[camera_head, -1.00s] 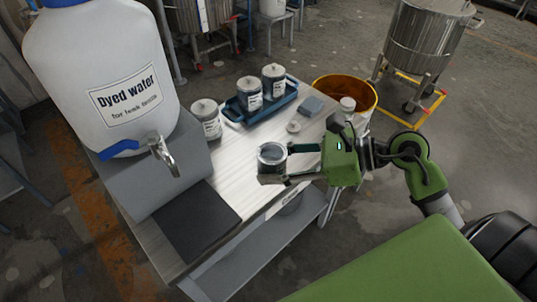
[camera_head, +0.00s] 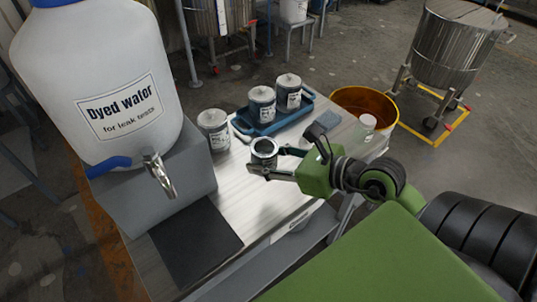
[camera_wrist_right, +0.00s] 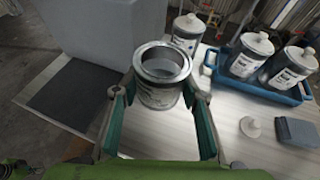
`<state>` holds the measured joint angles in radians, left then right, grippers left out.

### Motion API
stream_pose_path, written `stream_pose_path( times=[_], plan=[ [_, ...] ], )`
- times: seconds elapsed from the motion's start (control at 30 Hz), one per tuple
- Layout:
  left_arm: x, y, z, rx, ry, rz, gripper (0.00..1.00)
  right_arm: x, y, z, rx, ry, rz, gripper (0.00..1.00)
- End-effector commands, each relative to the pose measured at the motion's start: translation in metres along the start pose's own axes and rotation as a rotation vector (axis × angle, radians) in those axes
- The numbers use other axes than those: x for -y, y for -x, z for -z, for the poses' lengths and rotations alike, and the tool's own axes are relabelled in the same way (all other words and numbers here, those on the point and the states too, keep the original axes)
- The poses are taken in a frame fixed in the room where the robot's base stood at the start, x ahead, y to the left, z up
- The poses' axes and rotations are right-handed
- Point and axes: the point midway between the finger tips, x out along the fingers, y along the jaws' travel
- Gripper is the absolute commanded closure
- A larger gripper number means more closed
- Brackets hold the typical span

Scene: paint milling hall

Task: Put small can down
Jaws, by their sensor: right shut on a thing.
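The small can (camera_head: 264,153) is open-topped and metallic, with a pale grey inside. My right gripper (camera_head: 272,160) is shut on it and holds it upright over the light table top (camera_head: 240,192). In the right wrist view the can (camera_wrist_right: 162,92) sits between the two green fingers of the gripper (camera_wrist_right: 155,100). I cannot tell whether its base touches the table. My left gripper is not in view.
A lidded can (camera_head: 214,130) stands behind the held can. A blue tray (camera_head: 262,130) holds two more lidded cans. A dyed-water jug (camera_head: 95,75) stands on a grey block (camera_head: 160,190), beside a dark mat (camera_head: 195,243). A lid (camera_wrist_right: 250,127) and grey block (camera_wrist_right: 297,131) lie right.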

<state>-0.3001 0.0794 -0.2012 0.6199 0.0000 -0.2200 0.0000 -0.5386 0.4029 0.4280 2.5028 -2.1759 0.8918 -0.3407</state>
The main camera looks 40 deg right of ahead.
Motion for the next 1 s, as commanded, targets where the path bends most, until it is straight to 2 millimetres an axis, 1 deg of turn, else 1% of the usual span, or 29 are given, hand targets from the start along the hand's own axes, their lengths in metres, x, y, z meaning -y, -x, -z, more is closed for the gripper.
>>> stream_pose_path(
  times=[0.03, 0.37, 0.5, 0.53, 0.6, 0.7, 0.8, 0.9, 1.0],
  plan=[
    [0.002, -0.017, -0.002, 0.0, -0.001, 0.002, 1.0, 0.004, -0.006, 0.007, 0.005, 0.007, 0.001, 0.81],
    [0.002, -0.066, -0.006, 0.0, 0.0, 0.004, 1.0, 0.022, -0.021, 0.011, 0.003, 0.006, 0.001, 0.81],
    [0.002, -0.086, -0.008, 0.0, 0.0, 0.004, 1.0, 0.041, -0.036, 0.016, 0.003, 0.004, 0.002, 0.81],
    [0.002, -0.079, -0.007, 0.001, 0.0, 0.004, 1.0, 0.046, -0.037, 0.011, 0.0, -0.001, 0.001, 0.81],
    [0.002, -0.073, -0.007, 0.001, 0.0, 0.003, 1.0, 0.059, -0.047, 0.013, -0.002, -0.004, 0.001, 0.81],
    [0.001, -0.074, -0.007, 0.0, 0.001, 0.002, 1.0, 0.072, -0.062, 0.029, -0.003, -0.006, -0.001, 0.81],
    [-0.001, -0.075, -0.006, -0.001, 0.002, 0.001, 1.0, 0.083, -0.075, 0.04, -0.001, -0.005, -0.001, 0.81],
    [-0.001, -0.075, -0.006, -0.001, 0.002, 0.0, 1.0, 0.09, -0.084, 0.049, -0.001, -0.002, -0.001, 0.81],
    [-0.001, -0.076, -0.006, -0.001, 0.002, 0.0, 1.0, 0.094, -0.089, 0.052, 0.001, 0.0, -0.001, 0.81]
  ],
)
